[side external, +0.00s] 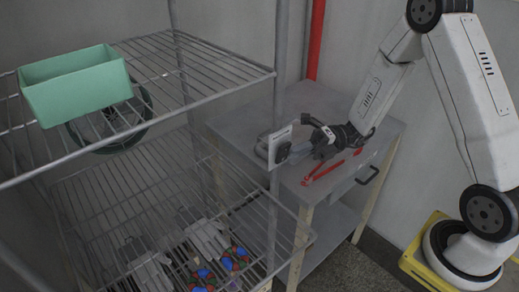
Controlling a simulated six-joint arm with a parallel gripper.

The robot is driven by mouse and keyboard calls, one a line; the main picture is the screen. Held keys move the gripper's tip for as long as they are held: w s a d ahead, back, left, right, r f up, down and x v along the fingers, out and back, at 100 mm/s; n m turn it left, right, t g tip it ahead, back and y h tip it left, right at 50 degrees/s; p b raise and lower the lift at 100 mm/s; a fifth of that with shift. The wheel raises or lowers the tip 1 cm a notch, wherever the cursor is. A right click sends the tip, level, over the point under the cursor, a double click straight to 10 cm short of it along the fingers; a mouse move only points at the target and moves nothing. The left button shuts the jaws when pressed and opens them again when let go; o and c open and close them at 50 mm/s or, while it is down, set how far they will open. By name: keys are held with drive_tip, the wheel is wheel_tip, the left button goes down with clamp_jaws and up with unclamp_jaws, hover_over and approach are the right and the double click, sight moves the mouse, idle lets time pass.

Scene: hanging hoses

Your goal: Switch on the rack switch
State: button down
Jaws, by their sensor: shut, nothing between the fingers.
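A small pale plate with a dark part on it, which looks like the rack switch (280,134), is at the rack's front right post. My gripper (286,152) reaches in from the right, above the grey table, with its fingertips close to the plate. The gripper is shut with nothing in it. The fingers overlap the plate in this view, so I cannot tell whether they touch it. The position of the switch's lever or button is too small to make out.
The wire rack (215,92) holds a green bin (78,88) on its upper shelf, with a dark round coil below it. Several small red and blue pieces (203,272) lie on the lower shelf. A red tool (322,173) lies on the grey table (380,136). A red pipe (317,40) runs up the wall.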

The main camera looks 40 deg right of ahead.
drive_tip(key=shift+w, duration=0.1)
idle(0.3)
drive_tip(key=shift+w+r+m, duration=0.25)
drive_tip(key=shift+w+m, duration=0.2)
drive_tip(key=shift+m, duration=0.45)
drive_tip(key=shift+s, duration=0.1)
drive_tip(key=s+d+r, duration=0.1)
drive_tip(key=s+d, duration=0.5)
drive_tip(key=d, duration=0.3)
drive_tip(key=shift+d+r, duration=0.15)
drive_tip(key=shift+d, duration=0.2)
drive_tip(key=shift+s, duration=0.1)
